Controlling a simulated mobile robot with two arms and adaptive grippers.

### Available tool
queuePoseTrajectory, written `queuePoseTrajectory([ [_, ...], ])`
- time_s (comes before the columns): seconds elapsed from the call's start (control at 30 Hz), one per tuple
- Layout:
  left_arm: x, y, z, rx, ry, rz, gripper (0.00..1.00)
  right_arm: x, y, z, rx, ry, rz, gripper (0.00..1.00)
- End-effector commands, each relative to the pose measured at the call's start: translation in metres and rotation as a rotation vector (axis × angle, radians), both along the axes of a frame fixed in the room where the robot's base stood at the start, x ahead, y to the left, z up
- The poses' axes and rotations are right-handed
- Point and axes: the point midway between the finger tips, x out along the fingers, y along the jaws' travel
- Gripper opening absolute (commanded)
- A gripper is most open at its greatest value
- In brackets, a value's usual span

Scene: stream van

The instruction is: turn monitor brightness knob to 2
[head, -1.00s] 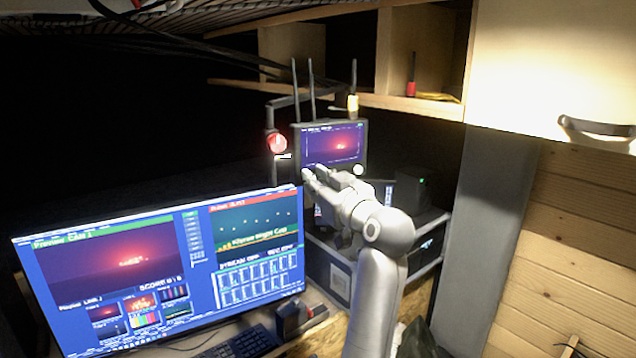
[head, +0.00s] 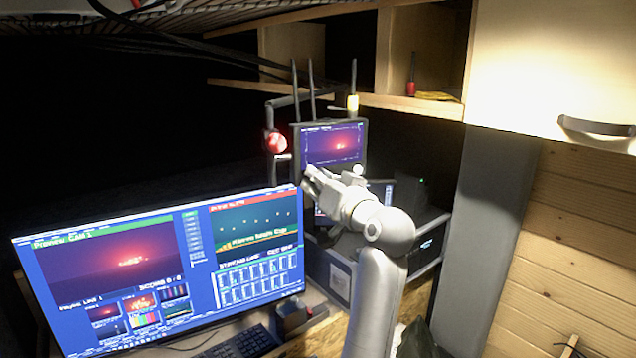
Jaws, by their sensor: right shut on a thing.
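A small dark-framed monitor (head: 335,144) with a reddish-purple picture stands at the centre back, with thin antennas above it. A pale round knob (head: 358,170) shows at its lower right corner. My right gripper (head: 309,172) is at the monitor's lower left edge, its fingertips pointing up and left. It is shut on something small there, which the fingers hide. I cannot make out the brightness knob or its setting. My left gripper is not in view.
A large screen (head: 160,265) stands at the lower left, with a keyboard (head: 245,342) in front. A red lamp (head: 276,143) is beside the small monitor. Dark equipment boxes (head: 425,240) sit behind my right arm. Wooden shelves (head: 340,97) hang above.

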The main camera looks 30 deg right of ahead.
Motion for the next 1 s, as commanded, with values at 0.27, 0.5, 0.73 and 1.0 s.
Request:
queuePoseTrajectory([
  [0.27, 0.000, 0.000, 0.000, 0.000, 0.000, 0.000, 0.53, 0.000, 0.000, -0.001, 0.001, 0.003, 0.001, 0.00],
  [0.5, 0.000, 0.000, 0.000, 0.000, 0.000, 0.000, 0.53, 0.000, 0.000, -0.001, 0.000, 0.002, 0.001, 0.41],
  [0.73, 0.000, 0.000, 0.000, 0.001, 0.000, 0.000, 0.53, 0.000, 0.000, 0.000, -0.001, 0.001, 0.000, 0.41],
  [1.0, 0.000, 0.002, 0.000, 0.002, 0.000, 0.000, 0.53, -0.016, 0.001, 0.000, -0.003, 0.001, -0.002, 0.41],
])
